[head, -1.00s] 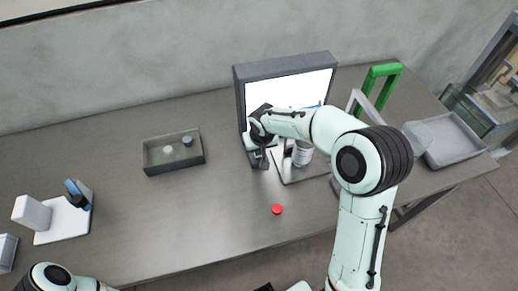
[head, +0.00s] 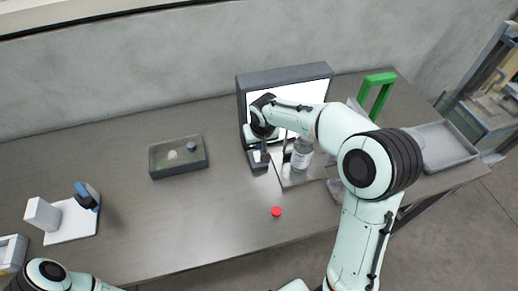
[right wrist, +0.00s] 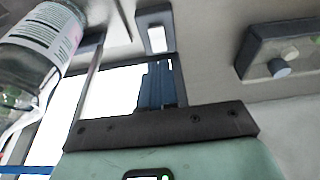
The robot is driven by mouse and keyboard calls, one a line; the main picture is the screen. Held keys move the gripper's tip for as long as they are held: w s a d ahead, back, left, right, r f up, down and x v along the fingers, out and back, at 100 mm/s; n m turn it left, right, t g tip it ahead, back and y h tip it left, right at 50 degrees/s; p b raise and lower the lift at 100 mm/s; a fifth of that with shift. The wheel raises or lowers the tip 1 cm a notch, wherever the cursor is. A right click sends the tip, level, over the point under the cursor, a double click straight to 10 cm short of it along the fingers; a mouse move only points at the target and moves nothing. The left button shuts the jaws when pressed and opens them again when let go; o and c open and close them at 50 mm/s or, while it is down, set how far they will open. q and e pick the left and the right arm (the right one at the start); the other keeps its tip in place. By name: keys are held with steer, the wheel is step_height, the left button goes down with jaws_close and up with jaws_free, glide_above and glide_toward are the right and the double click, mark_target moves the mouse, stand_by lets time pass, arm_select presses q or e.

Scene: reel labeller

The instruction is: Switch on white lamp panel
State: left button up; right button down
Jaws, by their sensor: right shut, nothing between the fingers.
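The white lamp panel (head: 306,90) stands upright at the back of the table in a dark frame, its face bright white. It is partly behind my right arm. A small dark block with a white key (head: 258,157), seemingly a switch, sits at its front left; it also shows in the right wrist view (right wrist: 156,38). My right gripper (head: 264,152) is shut and empty, its blue-grey fingers (right wrist: 160,68) pointing at the block from close by. I cannot tell whether they touch it. My left gripper is out of view.
A labelled bottle (head: 302,153) stands on a stand right of the gripper. A grey box (head: 178,168) with a blue knob lies left, a red button (head: 277,212) in front. A green handle (head: 377,90) and grey tray (head: 446,146) are right. The middle-left table is clear.

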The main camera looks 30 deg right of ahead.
steer(key=s+r, duration=0.4)
steer(key=r, duration=0.1)
steer(key=shift+s+a+b, duration=0.3)
steer(key=shift+s+a, duration=0.05)
